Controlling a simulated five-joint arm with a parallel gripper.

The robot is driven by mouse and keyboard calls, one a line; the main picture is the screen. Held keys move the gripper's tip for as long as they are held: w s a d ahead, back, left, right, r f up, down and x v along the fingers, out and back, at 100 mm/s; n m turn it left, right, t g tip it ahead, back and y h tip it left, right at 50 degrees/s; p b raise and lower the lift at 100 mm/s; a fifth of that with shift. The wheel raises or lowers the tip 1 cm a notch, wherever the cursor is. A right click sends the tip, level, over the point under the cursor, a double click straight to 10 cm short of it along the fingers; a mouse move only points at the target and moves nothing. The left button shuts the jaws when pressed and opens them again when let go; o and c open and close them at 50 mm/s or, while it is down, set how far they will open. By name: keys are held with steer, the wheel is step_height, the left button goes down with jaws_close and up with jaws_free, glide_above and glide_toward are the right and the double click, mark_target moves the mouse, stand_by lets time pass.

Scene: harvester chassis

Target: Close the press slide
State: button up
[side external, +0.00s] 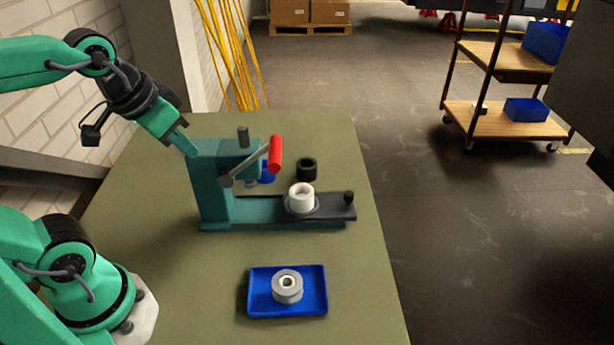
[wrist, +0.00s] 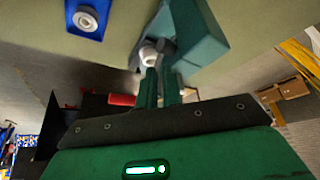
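The teal press (side external: 212,190) stands on the green table. Its dark slide (side external: 330,207) sticks out to the right, with a black knob (side external: 348,198) at its outer end. A white cylindrical part (side external: 301,196) sits upright on the slide, clear of the press head. The press lever has a red handle (side external: 275,154), which also shows in the wrist view (wrist: 121,99). My gripper (side external: 190,150) is at the upper left of the press column, far from the knob. In the wrist view its two fingers (wrist: 160,75) show a narrow gap with nothing seen held between them.
A blue tray (side external: 257,308) with a grey ringed part (side external: 288,287) lies in front of the press. A black ring (side external: 307,168) lies behind the slide. Table right of the knob is a narrow free strip up to the edge. A shelf cart (side external: 505,122) stands beyond.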

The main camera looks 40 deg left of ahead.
steer(key=w+r+g, duration=0.1)
steer(key=w+r, duration=0.1)
steer(key=w, duration=0.1)
steer(key=w+d+r, duration=0.1)
steer(key=w+r, duration=0.1)
steer(key=w, duration=0.2)
steer(key=w+r+g, duration=0.1)
steer(key=w+r, duration=0.1)
steer(key=w, duration=0.2)
steer(key=shift+w+d+m+g, duration=0.2)
steer(key=shift+d+m+g, duration=0.1)
steer(key=shift+d+m, duration=0.1)
jaws_close()
steer(key=g, duration=0.2)
glide_above(322, 202)
steer(key=s+a, duration=0.4)
steer(key=a, duration=0.1)
steer(key=w+d+f+m+g, duration=0.1)
steer(key=w+d+f+g, duration=0.25)
steer(key=w+f, duration=0.5)
steer(key=w+d+f+g, duration=0.1)
steer(key=w+d+f, duration=0.1)
steer(key=f, duration=0.3)
steer(key=w+d+f+m, duration=0.1)
steer(key=w+d+f, duration=0.1)
steer(key=f, duration=0.3)
steer(key=shift+f+g+y, duration=0.35)
steer(key=shift+f+y, duration=0.05)
steer(key=shift+a+f, duration=0.1)
steer(key=shift+f, duration=0.05)
